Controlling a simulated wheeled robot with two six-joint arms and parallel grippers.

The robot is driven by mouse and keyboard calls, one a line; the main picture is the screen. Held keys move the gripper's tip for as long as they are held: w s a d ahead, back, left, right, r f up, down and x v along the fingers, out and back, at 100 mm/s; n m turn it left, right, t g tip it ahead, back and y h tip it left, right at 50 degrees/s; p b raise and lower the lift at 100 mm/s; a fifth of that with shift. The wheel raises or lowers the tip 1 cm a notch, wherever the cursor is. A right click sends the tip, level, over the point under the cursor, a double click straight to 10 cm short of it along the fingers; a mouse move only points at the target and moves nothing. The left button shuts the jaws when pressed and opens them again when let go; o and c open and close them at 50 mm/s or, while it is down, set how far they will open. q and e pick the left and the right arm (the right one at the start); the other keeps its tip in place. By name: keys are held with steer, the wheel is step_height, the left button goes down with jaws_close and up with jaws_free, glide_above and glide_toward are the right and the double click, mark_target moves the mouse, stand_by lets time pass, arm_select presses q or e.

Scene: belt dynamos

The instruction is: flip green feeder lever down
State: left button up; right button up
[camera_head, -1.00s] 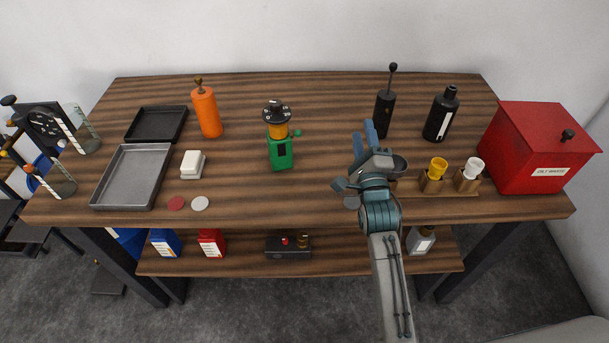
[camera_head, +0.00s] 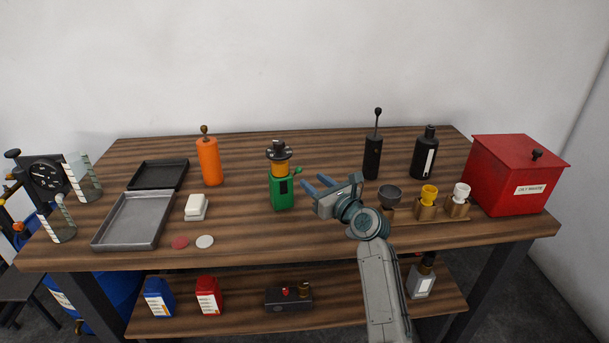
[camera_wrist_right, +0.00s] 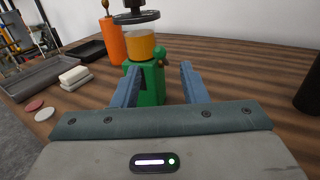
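The green feeder (camera_head: 283,194) stands upright mid-table, with an amber cup and a black round top. Its small green lever (camera_head: 297,171) sticks out on the right side, near the top of the green body. My right gripper (camera_head: 317,185) is just right of the feeder, fingers pointing at it, open and empty. In the right wrist view the feeder (camera_wrist_right: 152,88) is ahead, partly hidden by the left finger; the two blue fingers (camera_wrist_right: 160,85) are apart. A small brownish knob shows at the feeder's right edge there. My left gripper is not in view.
An orange bottle (camera_head: 207,162), a white block (camera_head: 196,207) and grey trays (camera_head: 133,220) stand to the left. A black pump can (camera_head: 372,157), a black bottle (camera_head: 424,155), a rack of cups (camera_head: 430,212) and a red bin (camera_head: 508,177) stand to the right.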

mark_target(301, 171)
steer(key=shift+x, duration=2.8)
steer(key=shift+s, duration=0.1)
